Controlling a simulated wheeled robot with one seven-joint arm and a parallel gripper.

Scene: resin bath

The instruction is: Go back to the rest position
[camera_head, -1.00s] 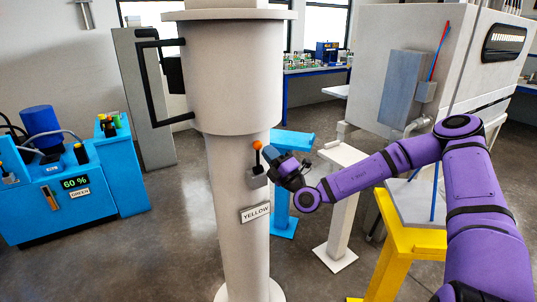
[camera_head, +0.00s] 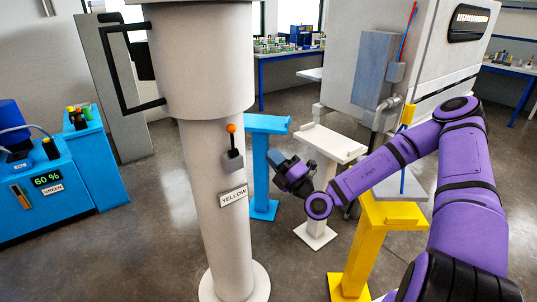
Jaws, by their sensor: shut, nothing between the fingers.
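My gripper (camera_head: 281,160) is at the end of my purple arm, in the middle of the head view. It is shut and holds nothing. It is to the right of the light grey column (camera_head: 222,235) and apart from the orange-knobbed lever (camera_head: 232,146) on it. The lever points up from its small grey box. A sign reading YELLOW (camera_head: 233,195) is on the column below the lever. Behind my gripper stands a blue stand (camera_head: 262,195).
A white stand (camera_head: 330,143) and a yellow stand (camera_head: 380,237) are close to my arm. A large grey cabinet (camera_head: 350,60) stands behind. At the left, a blue machine (camera_head: 95,165) has a display reading 60 % (camera_head: 47,179) and a GREEN label (camera_head: 52,190). Grey floor is open between machine and column.

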